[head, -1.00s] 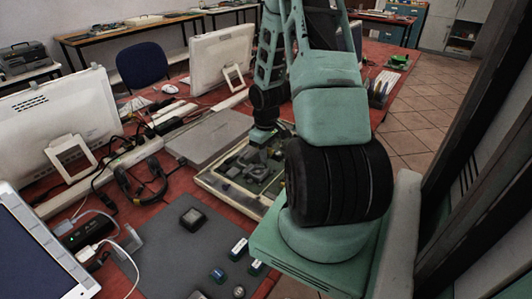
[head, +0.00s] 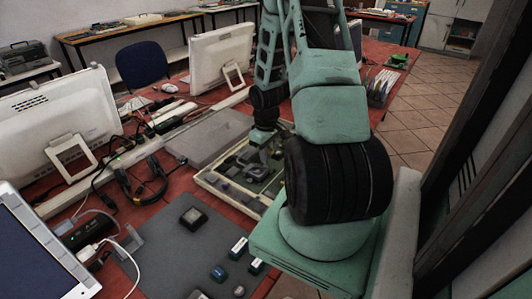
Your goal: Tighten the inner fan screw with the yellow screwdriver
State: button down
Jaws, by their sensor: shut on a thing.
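My gripper (head: 262,137) is small and dark at the lower end of my arm, low over the open case. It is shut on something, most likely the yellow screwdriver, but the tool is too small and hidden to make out. The open case (head: 207,182) has a pale rim and holds a board with dark and grey parts. The fan and its inner screw cannot be told apart among these parts. My own arm hides the case's right side.
A grey closed laptop-like slab (head: 206,139) lies left of the case. A black headset (head: 145,184) and cables lie farther left. A dark mat (head: 175,240) with small blocks is in front. Monitors (head: 222,57) stand behind. My arm blocks the right.

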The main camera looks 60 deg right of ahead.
jog(key=shift+f, duration=0.35)
dwell(0.3)
jog(key=m, duration=0.4)
jog(key=shift+a, duration=0.1)
jog(key=shift+m, duration=1.1)
jog(key=m, duration=0.2)
jog(key=shift+w+m+p, duration=0.1)
jog(key=shift+m+p, duration=0.2)
jog(key=shift+p, duration=0.1)
jog(key=m, duration=0.3)
jog(key=shift+m, duration=0.3)
